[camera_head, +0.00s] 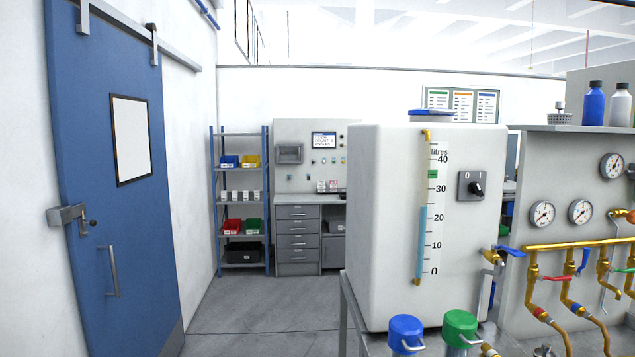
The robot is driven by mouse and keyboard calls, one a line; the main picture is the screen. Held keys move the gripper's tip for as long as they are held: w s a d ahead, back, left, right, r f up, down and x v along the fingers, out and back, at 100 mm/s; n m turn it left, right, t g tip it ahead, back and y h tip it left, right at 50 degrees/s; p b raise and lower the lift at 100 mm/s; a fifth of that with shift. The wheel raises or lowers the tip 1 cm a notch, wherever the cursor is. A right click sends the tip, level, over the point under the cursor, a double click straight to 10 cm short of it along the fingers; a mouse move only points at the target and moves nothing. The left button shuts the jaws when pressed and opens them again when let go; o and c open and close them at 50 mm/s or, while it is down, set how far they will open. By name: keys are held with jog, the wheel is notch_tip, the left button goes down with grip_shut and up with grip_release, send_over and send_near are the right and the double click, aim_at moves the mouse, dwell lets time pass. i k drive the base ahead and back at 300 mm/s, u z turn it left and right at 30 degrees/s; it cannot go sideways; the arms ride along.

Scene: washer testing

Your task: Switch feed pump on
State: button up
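A rotary switch (477,188) with a black knob sits on a grey plate on the front of a pale tank (380,240). A "0" mark shows at the plate's upper left. The knob's exact pointing direction is too small to tell. I see no label naming it the feed pump switch. A litre scale (437,210) with a sight tube stands left of the switch, its blue column reaching a little above 20. My gripper is not in view.
Brass pipes (570,245) with coloured valve levers and gauges (581,211) are at the right. Blue (405,332) and green (460,328) caps stand before the tank. A blue door (110,240) is left; the floor (265,325) between is clear.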

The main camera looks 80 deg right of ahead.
aim_at(474, 188)
jog(key=z, duration=3.55)
